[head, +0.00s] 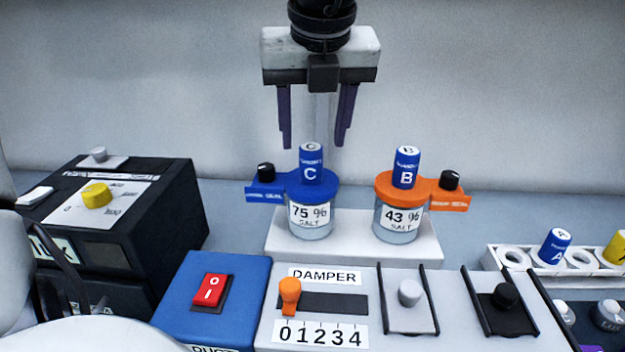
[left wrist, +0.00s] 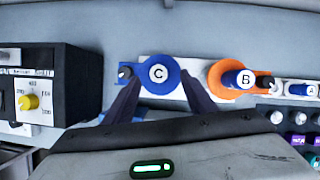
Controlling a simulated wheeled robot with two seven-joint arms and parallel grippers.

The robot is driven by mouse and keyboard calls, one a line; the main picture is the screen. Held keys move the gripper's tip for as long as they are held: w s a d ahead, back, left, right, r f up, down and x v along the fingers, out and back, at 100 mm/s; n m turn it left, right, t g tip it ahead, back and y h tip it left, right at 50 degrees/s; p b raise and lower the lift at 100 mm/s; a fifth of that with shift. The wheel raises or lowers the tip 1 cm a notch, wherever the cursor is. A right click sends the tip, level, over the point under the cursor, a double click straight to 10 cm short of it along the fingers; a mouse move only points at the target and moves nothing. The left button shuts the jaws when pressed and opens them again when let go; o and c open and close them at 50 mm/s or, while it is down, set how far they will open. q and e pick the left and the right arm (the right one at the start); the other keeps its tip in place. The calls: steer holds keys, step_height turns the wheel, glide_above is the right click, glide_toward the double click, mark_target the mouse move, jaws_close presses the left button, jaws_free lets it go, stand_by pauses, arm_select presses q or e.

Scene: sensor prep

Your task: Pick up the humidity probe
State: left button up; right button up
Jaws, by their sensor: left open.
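A blue cylinder marked C (head: 311,166), which looks like a probe, stands upright in the blue lid of a clear jar labelled 75 % SALT (head: 310,220). A second blue cylinder marked B (head: 405,168) stands in the orange lid of a 43 % SALT jar (head: 397,222). My left gripper (head: 313,143) is open, pointing down above C, its purple fingertips apart on either side of C's top. In the left wrist view the fingers (left wrist: 163,88) flank C (left wrist: 158,73) without visible contact. The small print on the cylinders is too small to read. My right gripper is not in view.
A white plinth (head: 350,248) holds both jars. A white rack (head: 494,258) at right holds cylinder A (head: 554,246) and a yellow-topped one. A black box with a yellow knob (head: 97,195) stands left. A DAMPER panel (head: 330,328) and a blue switch box (head: 245,272) are in front.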

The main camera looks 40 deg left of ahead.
mark_target(311, 147)
arm_select(q)
steer(key=x, duration=0.4)
steer(key=shift+w+a+f+p, duration=0.1)
steer(key=shift+a+f+p, duration=0.15)
steer(key=shift+f+p, duration=0.1)
steer(key=shift+r, duration=0.1)
jaws_close()
